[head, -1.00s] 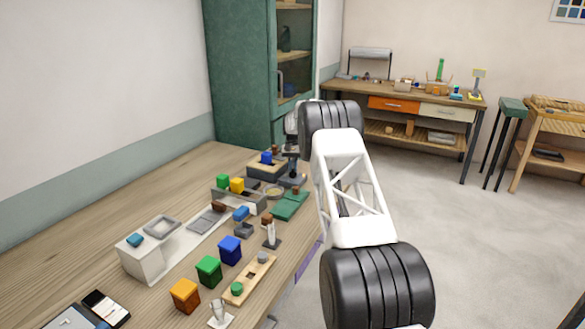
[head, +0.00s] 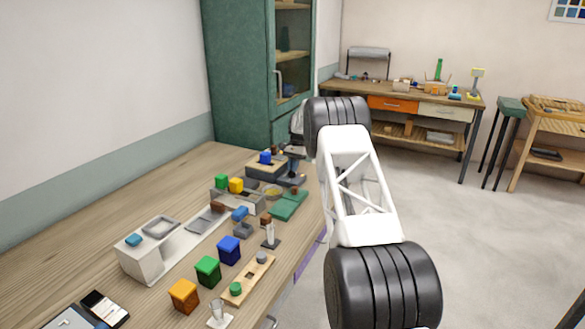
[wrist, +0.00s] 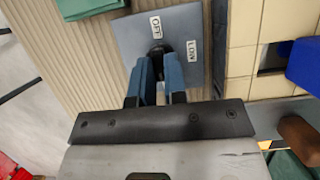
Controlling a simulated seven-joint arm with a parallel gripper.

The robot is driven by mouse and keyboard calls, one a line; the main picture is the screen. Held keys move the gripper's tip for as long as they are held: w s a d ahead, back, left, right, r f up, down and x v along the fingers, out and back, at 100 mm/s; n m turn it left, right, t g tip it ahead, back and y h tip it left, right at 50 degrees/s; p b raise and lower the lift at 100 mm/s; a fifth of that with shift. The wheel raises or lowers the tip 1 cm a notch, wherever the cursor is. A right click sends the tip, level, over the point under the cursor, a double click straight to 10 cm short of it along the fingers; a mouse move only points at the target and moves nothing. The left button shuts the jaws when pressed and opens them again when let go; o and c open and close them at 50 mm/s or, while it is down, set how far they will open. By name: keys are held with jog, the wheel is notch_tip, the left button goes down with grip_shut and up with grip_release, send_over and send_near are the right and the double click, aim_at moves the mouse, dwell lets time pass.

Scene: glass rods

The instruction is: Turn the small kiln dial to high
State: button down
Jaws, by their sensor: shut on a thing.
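The small kiln dial (wrist: 164,47) is a dark knob on a blue-grey plate (wrist: 129,42) in the wrist view. The plate carries an OFF label (wrist: 156,27) above the knob and a LOW label (wrist: 192,50) to its right. No HIGH label shows; my fingers cover part of the plate. My gripper (wrist: 160,62) has its two blue fingers shut on the dial, which hides most of the knob. I cannot tell exactly where the knob points. In the head view the dial is too small to make out.
Pale tiles (wrist: 241,62) and a blue block (wrist: 304,62) lie right of the plate. In the head view, green (head: 208,270), orange (head: 184,296) and blue (head: 229,250) blocks stand nearer on the bench. A green cabinet (head: 240,75) stands behind.

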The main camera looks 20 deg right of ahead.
jog(key=shift+s+f, duration=0.1)
jog(key=shift+f, duration=0.1)
jog(key=c, duration=1.2)
grip_release()
jog(key=shift+o, duration=0.2)
jog(key=shift+r, duration=0.1)
jog(key=shift+r, duration=0.1)
jog(key=v, duration=0.7)
jog(key=shift+w+r, duration=0.2)
jog(key=shift+r, duration=0.1)
jog(key=shift+d, duration=0.1)
jog(key=shift+r, duration=0.1)
